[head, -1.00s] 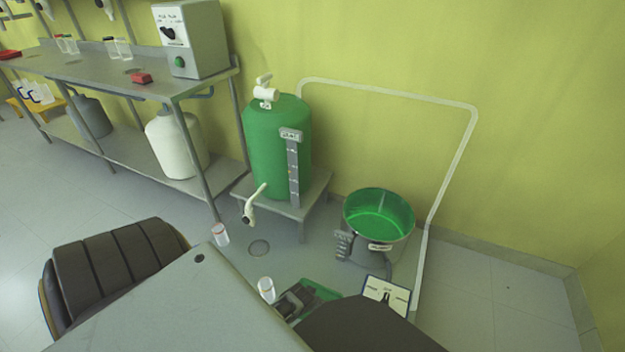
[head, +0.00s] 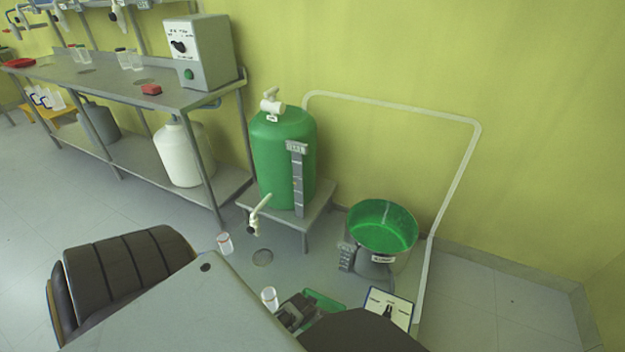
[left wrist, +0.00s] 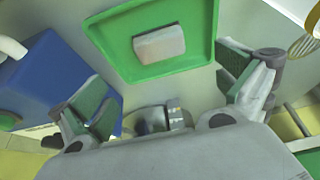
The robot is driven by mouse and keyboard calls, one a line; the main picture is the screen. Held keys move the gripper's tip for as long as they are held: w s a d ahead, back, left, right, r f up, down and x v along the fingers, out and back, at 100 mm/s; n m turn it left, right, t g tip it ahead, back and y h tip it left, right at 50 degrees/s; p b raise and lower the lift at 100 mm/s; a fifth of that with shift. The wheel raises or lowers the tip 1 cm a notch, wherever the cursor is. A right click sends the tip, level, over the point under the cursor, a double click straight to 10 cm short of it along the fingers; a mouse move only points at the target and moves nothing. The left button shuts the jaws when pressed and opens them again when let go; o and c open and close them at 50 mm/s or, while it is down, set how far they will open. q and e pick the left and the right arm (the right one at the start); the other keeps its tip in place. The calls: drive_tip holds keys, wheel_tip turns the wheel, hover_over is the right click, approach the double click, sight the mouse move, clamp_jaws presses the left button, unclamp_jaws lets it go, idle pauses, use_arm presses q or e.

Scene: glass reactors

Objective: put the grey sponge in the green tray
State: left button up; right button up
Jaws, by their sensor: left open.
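In the left wrist view a green tray (left wrist: 206,22) with a raised rim lies above my gripper. A pale greyish block, which looks like the sponge (left wrist: 160,43), rests flat inside it, near its lower rim. My left gripper (left wrist: 168,90) is open, its two fingers apart on either side below the tray, with nothing between the fingertips. In the head view a piece of a green tray (head: 325,301) shows at the bottom, partly hidden by my dark gripper and arm; the sponge is not visible there. My right gripper is in neither view.
A blue box (left wrist: 42,78) stands left of the gripper in the wrist view. In the head view there are a green tank (head: 283,155) on a stand, a green-lined bowl (head: 383,228), white cups (head: 225,243) and a steel bench (head: 105,80). Bare floor shows at right.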

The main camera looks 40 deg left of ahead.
use_arm(q)
drive_tip(key=shift+d+r, duration=0.1)
idle(0.3)
drive_tip(key=s+d+r+m+h, duration=0.2)
drive_tip(key=d+r+m, duration=0.1)
drive_tip(key=d+r, duration=0.6)
drive_tip(key=s+d+r+m+h, duration=0.2)
drive_tip(key=d+r, duration=0.8)
drive_tip(key=r, duration=0.5)
drive_tip(key=shift+d+r+m+t+h, duration=0.15)
drive_tip(key=shift+m+t+h, duration=0.25)
drive_tip(key=shift+s+f+p, duration=0.1)
drive_tip(key=shift+f+p, duration=0.15)
drive_tip(key=shift+p, duration=0.75)
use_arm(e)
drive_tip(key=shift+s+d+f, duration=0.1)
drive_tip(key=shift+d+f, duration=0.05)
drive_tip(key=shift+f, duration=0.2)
